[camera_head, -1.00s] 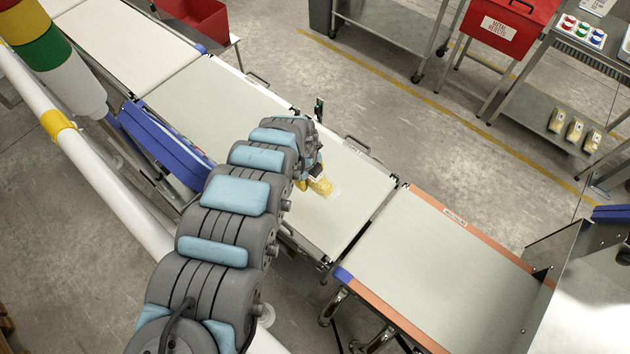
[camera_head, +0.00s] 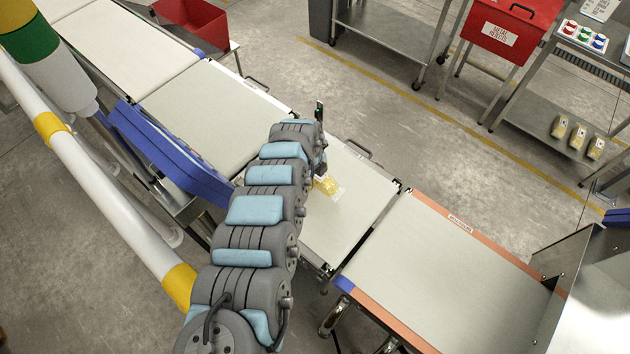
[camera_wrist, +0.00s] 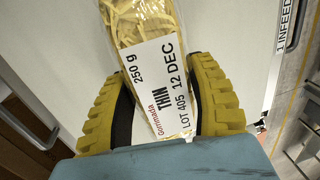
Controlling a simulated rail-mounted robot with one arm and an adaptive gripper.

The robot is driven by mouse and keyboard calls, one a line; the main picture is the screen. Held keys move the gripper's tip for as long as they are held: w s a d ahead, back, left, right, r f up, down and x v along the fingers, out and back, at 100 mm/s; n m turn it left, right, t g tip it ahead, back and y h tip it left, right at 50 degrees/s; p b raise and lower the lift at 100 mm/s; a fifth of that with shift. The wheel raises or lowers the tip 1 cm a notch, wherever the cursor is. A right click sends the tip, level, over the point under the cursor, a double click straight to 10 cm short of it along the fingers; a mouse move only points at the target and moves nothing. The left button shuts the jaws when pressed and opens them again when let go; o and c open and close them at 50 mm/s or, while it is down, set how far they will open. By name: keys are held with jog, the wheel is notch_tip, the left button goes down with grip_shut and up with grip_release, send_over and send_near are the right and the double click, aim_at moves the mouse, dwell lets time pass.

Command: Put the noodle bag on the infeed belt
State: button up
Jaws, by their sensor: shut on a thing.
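My gripper (camera_wrist: 160,85) has its two yellow ridged fingers shut on the noodle bag (camera_wrist: 145,22), one on each side. The bag is clear with yellow noodles and a white label (camera_wrist: 158,85) reading "THIN", "250 g" and "12 DEC". In the head view the noodle bag (camera_head: 327,185) shows just past the end of my arm, which partly hides it. The bag is over the pale infeed belt (camera_head: 350,210), whose edge carries an "INFEED" sign in the wrist view (camera_wrist: 287,25). I cannot tell whether the bag touches the belt.
An orange-edged belt section (camera_head: 435,270) adjoins at right, and another pale belt (camera_head: 200,110) lies up left. A small dark post (camera_head: 319,111) stands at the belt's far edge by my arm. A red bin (camera_head: 510,28) and a steel shelf with more bags (camera_head: 578,136) stand beyond the aisle.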

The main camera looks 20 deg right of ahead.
aim_at(315, 181)
jog(key=shift+d+f, duration=0.2)
jog(key=shift+f, duration=1.05)
jog(key=shift+w+f, duration=0.1)
jog(key=shift+f, duration=0.35)
jog(key=shift+f, duration=0.15)
jog(key=o, duration=1.2)
jog(key=shift+a, duration=0.1)
jog(key=shift+s+a+r+p, duration=0.15)
jog(key=shift+a+r, duration=0.15)
jog(key=shift+r, duration=1.75)
jog(key=shift+s+a+r+p, duration=0.15)
jog(key=shift+a+r, duration=0.1)
jog(key=shift+r, duration=1.75)
jog(key=shift+s+a+r, duration=0.15)
jog(key=shift+a+r, duration=0.15)
jog(key=shift+r, duration=1.75)
